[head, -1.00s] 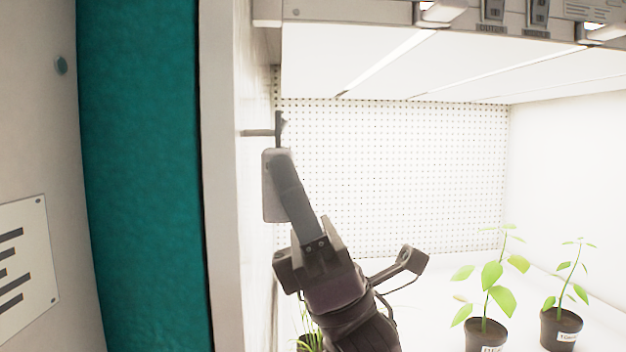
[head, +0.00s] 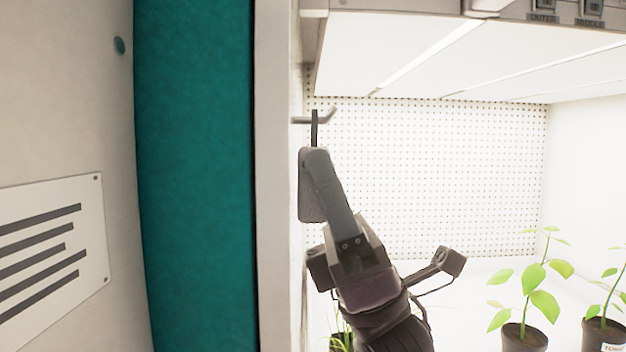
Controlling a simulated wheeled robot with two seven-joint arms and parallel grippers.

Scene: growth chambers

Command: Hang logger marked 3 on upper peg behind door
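The logger (head: 309,205) is a flat grey box with a dark strap loop (head: 315,130) standing up from its top. No number shows on it. My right gripper (head: 318,160) comes up from below with its fingers edge-on. It appears shut on the logger, and one finger hides part of the box. A grey peg (head: 301,120) with an upturned tip sticks out to the right from the wall behind the door edge. The loop crosses the peg midway, its top slightly above it; whether it goes around the peg is unclear. My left gripper is out of view.
A teal door-edge strip (head: 195,180) and a pale panel with a printed label (head: 50,245) fill the left. A perforated back wall (head: 440,170) is behind. Potted plants (head: 525,335) stand at the lower right. A lamp ceiling (head: 430,65) is above.

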